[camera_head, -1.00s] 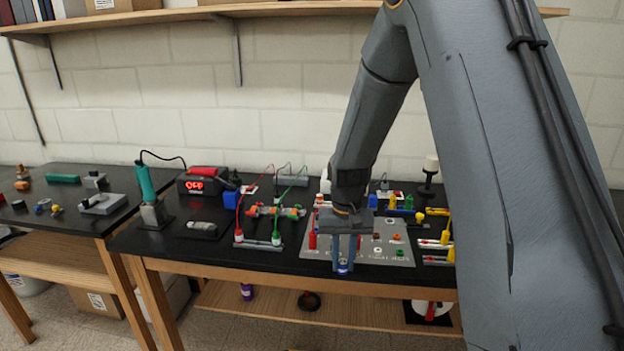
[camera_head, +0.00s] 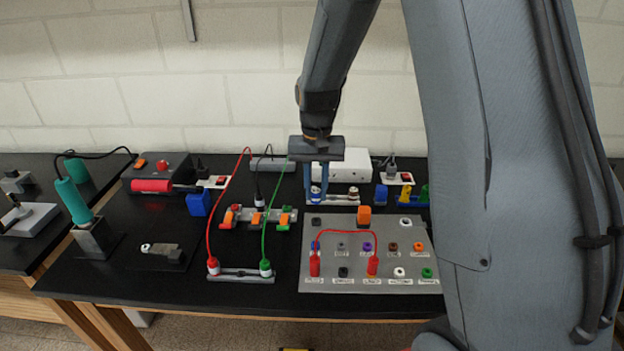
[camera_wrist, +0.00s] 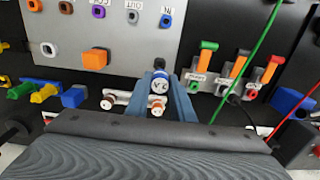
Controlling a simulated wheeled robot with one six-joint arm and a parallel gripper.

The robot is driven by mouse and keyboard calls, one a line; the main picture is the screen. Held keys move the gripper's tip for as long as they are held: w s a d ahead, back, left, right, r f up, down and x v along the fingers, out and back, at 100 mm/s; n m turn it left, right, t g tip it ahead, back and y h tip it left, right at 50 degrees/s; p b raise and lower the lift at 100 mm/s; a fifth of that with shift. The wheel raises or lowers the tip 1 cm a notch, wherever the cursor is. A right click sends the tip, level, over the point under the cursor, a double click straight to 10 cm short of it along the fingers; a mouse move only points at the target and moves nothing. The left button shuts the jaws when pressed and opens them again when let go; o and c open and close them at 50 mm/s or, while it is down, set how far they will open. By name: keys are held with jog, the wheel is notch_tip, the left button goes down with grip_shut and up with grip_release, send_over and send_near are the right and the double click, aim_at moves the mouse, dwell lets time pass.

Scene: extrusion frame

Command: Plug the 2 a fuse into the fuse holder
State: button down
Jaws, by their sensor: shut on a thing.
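My gripper (camera_head: 317,203) points down at the back of the bench, behind the grey panel. It is shut on the 2 A fuse (camera_wrist: 159,82), a small blue and white piece whose label shows upside down in the wrist view. In the head view the fuse (camera_head: 316,190) shows as blue and white between the fingers. A pale fixture with copper-coloured ends, which looks like the fuse holder (camera_wrist: 124,97), lies close beside and below the fingers; it also shows in the head view (camera_head: 341,201). The fingers hide part of it. I cannot tell whether fuse and holder touch.
The grey panel (camera_head: 340,222) with coloured sockets and a red lead lies in front. An orange block (camera_head: 364,214) stands at its back edge. A terminal row with orange levers (camera_head: 229,216) and red and green wires is to the left. A white box (camera_head: 341,165) stands behind.

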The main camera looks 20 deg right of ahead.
jog(key=shift+f, duration=0.1)
dwell(0.3)
jog(key=shift+s+f+b, duration=0.1)
jog(key=shift+f+b, duration=2.1)
jog(key=shift+f, duration=0.6)
jog(key=shift+p, duration=0.7)
jog(key=shift+f, duration=0.45)
dwell(0.5)
jog(key=c, duration=1.5)
grip_release()
jog(key=shift+o, duration=0.2)
jog(key=shift+r, duration=0.1)
jog(key=shift+r+b, duration=1.2)
jog(key=shift+r, duration=2.65)
